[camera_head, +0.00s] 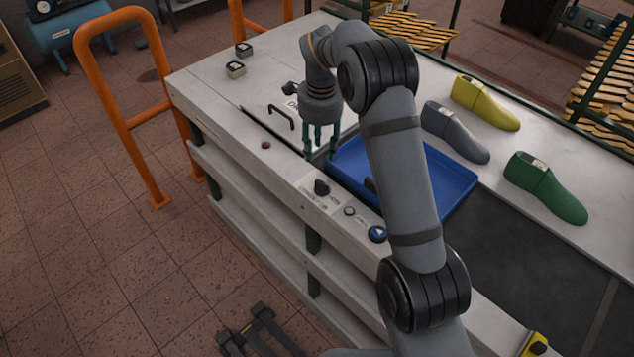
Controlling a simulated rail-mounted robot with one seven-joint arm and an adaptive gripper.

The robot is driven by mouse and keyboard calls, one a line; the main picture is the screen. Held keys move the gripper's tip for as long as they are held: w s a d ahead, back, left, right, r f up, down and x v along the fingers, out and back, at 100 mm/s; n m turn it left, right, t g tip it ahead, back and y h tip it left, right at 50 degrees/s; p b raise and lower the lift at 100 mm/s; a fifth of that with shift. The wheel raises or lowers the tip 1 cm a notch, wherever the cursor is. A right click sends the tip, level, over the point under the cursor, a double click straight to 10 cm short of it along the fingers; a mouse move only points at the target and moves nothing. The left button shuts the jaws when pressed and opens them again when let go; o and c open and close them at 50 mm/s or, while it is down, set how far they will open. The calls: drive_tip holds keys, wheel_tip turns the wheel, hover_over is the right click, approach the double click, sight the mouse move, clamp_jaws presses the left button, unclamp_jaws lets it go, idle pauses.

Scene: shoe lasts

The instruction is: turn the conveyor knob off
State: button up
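The conveyor knob (322,188) is a small black knob on a pale label plate on the front edge of the white bench. Lettering beside it seems to include "ON"; I cannot tell clearly which way the knob points. My gripper (320,151) hangs pointing down above the bench, behind the knob and near the left edge of the blue tray. Its fingers look apart with nothing seen between them, and it looks clear of the knob.
A blue tray (455,182) lies behind my arm. A blue button (377,233) and a small round control (349,211) sit right of the knob. Grey (455,132), yellow (485,102) and green (545,187) lasts stand at right. A black handle (281,117) rises at left.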

sight(321, 183)
drive_tip(key=f+m+p, duration=0.1)
drive_tip(key=f+m, duration=0.1)
drive_tip(key=f, duration=0.1)
drive_tip(key=s+f+m, duration=0.1)
drive_tip(key=f+m, duration=0.2)
drive_tip(key=f, duration=0.1)
drive_tip(key=s+f+m+g+p, duration=0.1)
drive_tip(key=f+m, duration=0.1)
drive_tip(key=f, duration=0.1)
drive_tip(key=shift+d+f+m+p, duration=0.3)
drive_tip(key=shift+c, duration=0.3)
clamp_jaws()
